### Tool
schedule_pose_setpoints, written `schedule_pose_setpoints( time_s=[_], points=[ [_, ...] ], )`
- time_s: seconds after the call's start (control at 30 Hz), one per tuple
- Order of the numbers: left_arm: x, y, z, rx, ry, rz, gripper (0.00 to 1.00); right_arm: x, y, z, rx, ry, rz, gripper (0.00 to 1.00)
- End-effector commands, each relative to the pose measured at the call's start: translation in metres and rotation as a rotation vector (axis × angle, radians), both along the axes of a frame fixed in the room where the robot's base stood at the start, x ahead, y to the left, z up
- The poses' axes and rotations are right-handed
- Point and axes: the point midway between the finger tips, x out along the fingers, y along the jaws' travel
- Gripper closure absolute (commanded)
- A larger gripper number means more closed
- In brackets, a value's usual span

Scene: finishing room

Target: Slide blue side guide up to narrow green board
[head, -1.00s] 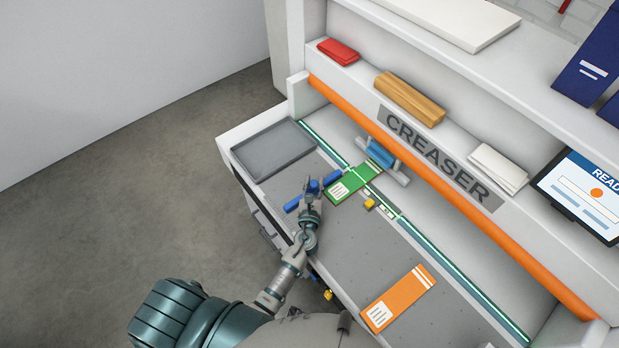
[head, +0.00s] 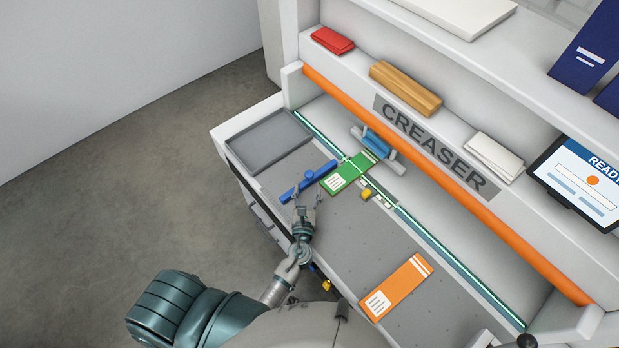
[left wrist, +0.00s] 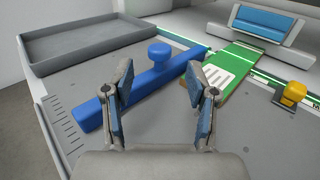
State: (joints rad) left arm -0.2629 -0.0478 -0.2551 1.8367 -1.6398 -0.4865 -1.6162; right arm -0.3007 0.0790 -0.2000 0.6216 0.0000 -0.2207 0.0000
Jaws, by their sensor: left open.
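The blue side guide (head: 308,182) is a long bar with a round knob, lying on the grey creaser bed. It also shows in the left wrist view (left wrist: 147,85). The narrow green board (head: 346,175) lies just to its right, with its far end by the blue roller; in the left wrist view the board (left wrist: 228,82) is beside the guide's far end. Whether they touch I cannot tell. My left gripper (head: 305,205) is open and empty on the near side of the guide; in the left wrist view its fingers (left wrist: 158,110) stand apart, short of the knob. My right gripper is not seen.
A grey tray (head: 262,143) sits left of the guide. A yellow block (head: 366,194) is right of the green board. An orange board (head: 396,288) lies at the near right of the bed. The orange bar (head: 440,180) runs along the back. Bare bed lies between the boards.

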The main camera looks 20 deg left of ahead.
Motion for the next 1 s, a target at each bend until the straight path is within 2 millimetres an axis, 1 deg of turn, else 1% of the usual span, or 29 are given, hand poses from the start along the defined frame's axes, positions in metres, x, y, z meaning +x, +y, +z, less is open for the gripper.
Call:
schedule_pose_setpoints(
  time_s=[0.03, 0.1, 0.2, 0.3, 0.43, 1.0],
  points=[
    [-0.011, -0.002, -0.001, 0.000, 0.003, -0.001, 0.42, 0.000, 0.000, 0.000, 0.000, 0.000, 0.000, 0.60],
    [-0.024, -0.005, -0.001, -0.001, 0.003, -0.001, 0.42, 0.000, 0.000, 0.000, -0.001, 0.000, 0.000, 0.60],
    [-0.037, -0.008, -0.002, 0.001, 0.003, -0.001, 0.42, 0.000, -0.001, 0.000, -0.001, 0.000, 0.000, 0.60],
    [-0.044, -0.010, -0.001, 0.000, 0.001, 0.000, 0.42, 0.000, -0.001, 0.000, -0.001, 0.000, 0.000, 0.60],
    [-0.048, -0.011, -0.001, 0.001, 0.001, 0.000, 0.42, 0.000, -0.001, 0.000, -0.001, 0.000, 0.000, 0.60],
    [-0.047, -0.011, -0.001, 0.000, 0.001, 0.000, 0.42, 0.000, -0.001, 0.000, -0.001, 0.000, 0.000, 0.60]
  ],
)
